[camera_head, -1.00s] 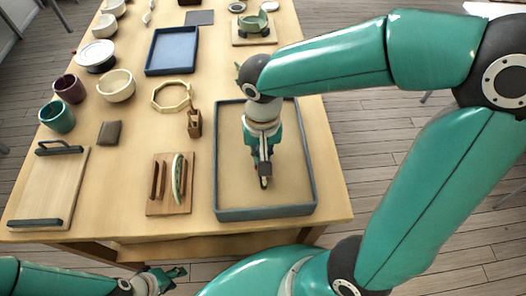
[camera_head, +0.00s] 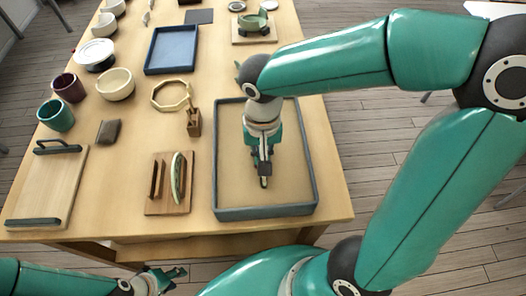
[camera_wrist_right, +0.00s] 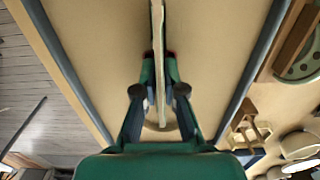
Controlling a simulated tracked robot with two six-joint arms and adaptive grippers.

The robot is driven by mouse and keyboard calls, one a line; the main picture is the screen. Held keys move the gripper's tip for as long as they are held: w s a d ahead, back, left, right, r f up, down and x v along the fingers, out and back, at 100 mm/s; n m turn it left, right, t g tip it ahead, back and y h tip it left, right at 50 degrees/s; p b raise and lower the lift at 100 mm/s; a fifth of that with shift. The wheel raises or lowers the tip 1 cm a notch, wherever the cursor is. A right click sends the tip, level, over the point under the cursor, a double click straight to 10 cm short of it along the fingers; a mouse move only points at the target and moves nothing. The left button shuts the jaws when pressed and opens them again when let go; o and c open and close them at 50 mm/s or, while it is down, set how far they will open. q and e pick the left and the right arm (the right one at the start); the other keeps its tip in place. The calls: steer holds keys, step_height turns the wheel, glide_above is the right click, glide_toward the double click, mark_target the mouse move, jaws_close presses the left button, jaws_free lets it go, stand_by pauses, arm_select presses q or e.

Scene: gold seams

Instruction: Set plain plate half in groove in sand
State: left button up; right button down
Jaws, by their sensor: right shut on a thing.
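My right gripper (camera_head: 263,167) points down over the sand tray (camera_head: 220,165), a blue-grey frame with pale sand. It is shut on the plain plate half (camera_wrist_right: 158,50), a thin cream piece seen edge-on in the right wrist view. In the head view only a small end of the plate half (camera_head: 264,183) shows below the fingers. The groove is hidden or too faint to make out, and I cannot tell whether the plate half touches the sand. My left gripper (camera_head: 176,275) is empty and open at the bottom, in front of the table edge.
Left of the tray stands a wooden rack (camera_head: 155,205) holding a green-patterned plate half (camera_head: 178,178). A small wooden holder (camera_head: 194,124), an octagonal ring (camera_head: 158,97) and a blue tray (camera_head: 150,66) lie beyond. A board with dark handles (camera_head: 45,190) is far left.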

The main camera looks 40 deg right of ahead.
steer(key=shift+f+b, duration=0.45)
steer(key=shift+f, duration=0.1)
stand_by(0.8)
steer(key=c, duration=0.7)
jaws_free()
steer(key=shift+r, duration=0.1)
steer(key=shift+r+p, duration=2.45)
steer(key=shift+r, duration=0.5)
steer(key=shift+f, duration=0.1)
